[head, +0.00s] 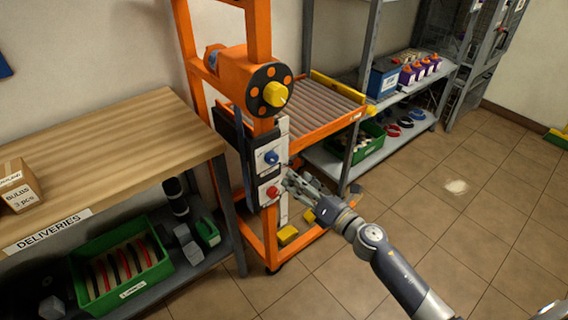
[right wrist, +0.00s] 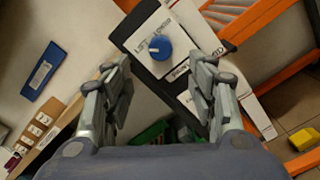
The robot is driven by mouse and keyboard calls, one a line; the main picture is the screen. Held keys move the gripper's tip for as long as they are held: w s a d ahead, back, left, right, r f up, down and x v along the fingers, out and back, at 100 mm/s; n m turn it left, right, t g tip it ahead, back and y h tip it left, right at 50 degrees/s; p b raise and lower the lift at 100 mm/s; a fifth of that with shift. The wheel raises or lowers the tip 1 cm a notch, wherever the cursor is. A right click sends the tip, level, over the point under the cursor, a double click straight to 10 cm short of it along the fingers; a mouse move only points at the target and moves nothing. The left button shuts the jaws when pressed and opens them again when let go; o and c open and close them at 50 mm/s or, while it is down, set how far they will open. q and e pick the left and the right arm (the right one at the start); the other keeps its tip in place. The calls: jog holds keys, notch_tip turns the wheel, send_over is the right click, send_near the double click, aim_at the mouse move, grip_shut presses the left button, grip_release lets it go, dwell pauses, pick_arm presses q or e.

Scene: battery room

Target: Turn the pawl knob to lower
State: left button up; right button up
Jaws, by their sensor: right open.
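The blue pawl knob (head: 271,157) sits on a white label plate on the dark control box of the orange lifting frame. In the right wrist view the blue knob (right wrist: 157,48) shows a pale pointer mark; the lettering beside it is only partly legible. My right gripper (head: 291,181) is in front of the box, just below and to the right of the blue knob in the head view. In the right wrist view its fingers (right wrist: 160,62) are spread, with the knob beyond and between them, apparently untouched.
A red knob (head: 270,192) sits below the blue one. A yellow-hubbed winch drum (head: 270,91) is above the box, and a roller tray (head: 322,104) is to its right. A wooden deliveries bench (head: 120,145) stands at left. The tiled floor at right is mostly clear.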

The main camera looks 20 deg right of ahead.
aim_at(274, 160)
jog(key=x, duration=1)
jog(key=shift+f, duration=0.1)
jog(key=c, duration=1)
